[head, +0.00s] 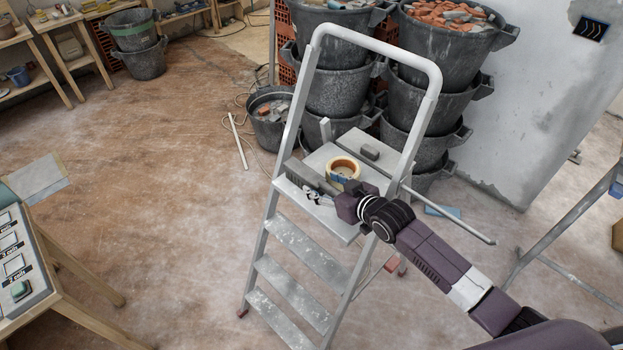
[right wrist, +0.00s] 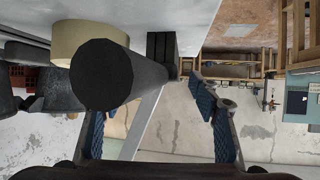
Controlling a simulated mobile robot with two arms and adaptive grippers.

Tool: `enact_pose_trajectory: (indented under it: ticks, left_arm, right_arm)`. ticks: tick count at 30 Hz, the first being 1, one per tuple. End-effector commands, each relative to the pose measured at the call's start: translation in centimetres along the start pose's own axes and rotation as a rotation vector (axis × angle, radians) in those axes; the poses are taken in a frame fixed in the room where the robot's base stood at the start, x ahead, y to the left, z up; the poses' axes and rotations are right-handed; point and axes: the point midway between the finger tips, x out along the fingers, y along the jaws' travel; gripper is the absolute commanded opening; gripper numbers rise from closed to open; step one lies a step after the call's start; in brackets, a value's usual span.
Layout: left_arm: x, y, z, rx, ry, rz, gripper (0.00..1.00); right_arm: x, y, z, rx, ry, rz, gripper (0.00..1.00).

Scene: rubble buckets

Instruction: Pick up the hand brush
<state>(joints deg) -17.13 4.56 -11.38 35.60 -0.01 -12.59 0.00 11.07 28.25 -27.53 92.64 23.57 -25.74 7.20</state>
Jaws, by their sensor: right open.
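The hand brush (head: 312,176) looks like a long dark grey piece along the left edge of the stepladder's top platform (head: 336,227). In the right wrist view, a thick dark cylinder (right wrist: 102,75), apparently its handle, points end-on at the camera and leads back to a black block. My right gripper (head: 318,197) is open at the platform's front left, beside the brush. In the right wrist view its fingers (right wrist: 155,120) are spread, with the handle in front of the left finger's upper part. I cannot tell whether they touch. My left gripper is out of view.
The ladder's rail (head: 376,45) arches above. Stacked rubble buckets (head: 428,100) stand behind. A table with a tray (head: 18,262) is at left; the floor between is mostly open.

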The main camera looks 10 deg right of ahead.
Motion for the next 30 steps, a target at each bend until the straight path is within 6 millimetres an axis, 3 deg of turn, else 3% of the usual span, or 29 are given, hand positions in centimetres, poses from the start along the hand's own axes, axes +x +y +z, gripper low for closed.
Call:
enact_pose_trajectory:
  ticks: [10, 24, 30]
  left_arm:
    - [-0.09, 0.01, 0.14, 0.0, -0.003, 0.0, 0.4]
    - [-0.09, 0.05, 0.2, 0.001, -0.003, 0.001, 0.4]
    - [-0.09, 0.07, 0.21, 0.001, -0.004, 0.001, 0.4]
  right_arm:
    - [0.66, -0.06, 0.01, -0.001, 0.001, -0.001, 0.57]
    - [0.63, -0.05, 0.03, 0.0, 0.0, -0.001, 0.05]
    - [0.62, -0.04, -0.07, 0.0, 0.002, -0.001, 0.04]
